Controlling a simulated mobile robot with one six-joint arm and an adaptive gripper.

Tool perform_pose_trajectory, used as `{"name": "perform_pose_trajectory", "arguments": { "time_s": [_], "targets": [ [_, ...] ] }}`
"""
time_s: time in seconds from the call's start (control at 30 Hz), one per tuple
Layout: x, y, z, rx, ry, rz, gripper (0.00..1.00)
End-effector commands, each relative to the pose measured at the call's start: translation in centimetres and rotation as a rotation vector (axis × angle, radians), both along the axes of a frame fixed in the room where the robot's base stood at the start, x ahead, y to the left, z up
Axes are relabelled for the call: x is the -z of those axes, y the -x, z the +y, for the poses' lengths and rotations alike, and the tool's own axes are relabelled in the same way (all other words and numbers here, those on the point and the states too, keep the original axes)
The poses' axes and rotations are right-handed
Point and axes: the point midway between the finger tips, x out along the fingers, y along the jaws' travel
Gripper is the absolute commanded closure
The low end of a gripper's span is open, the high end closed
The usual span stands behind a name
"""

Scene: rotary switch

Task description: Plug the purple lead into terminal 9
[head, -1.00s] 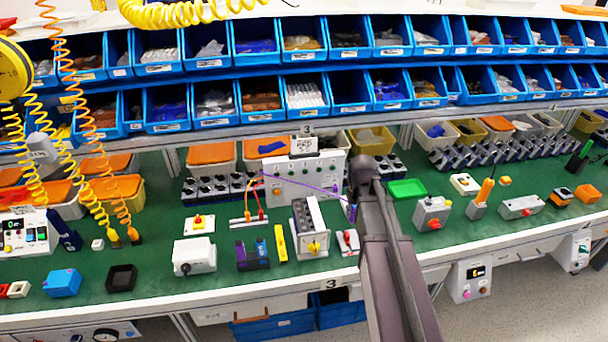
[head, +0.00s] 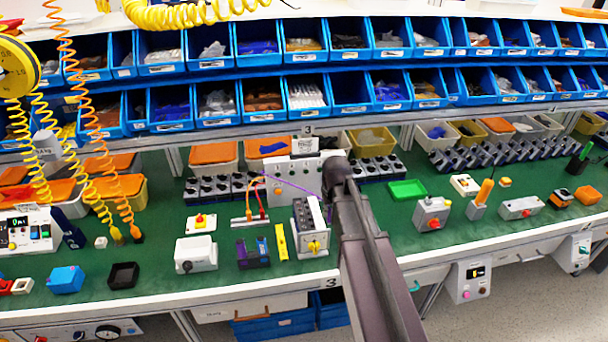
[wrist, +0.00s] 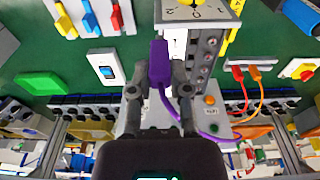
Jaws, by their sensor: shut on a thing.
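A purple plug (wrist: 160,62) stands between the two fingers of my gripper (wrist: 158,78) in the wrist view. Its purple lead (wrist: 207,131) trails behind the right finger; in the head view the lead (head: 290,184) runs to the white panel (head: 284,190). The grey terminal block (head: 308,214) with a yellow dial shows just left of my gripper (head: 332,186). In the wrist view the block (wrist: 212,40) has a row of round sockets, right of the plug. The plug looks apart from these sockets. Terminal numbers are too small to read.
A yellow block (head: 281,242) and a purple-and-black part (head: 252,252) lie left of the terminal block. A green tray (head: 408,190) lies right of my arm. Red and orange plugs (wrist: 245,74) sit beyond the block in the wrist view. Blue bins (head: 352,93) line the back.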

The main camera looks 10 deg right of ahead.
Motion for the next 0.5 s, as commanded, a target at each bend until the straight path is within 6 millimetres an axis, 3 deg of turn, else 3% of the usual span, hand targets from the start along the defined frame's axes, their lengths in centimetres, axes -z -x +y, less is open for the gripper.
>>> {"name": "perform_pose_trajectory", "arguments": {
  "time_s": [0.27, 0.5],
  "targets": [
    [-0.1, -0.1, -0.6, 0.008, 0.0, 0.0, 1.0],
    [-0.7, -2.4, -0.2, 0.009, 0.0, 0.0, 1.0]
  ]
}}
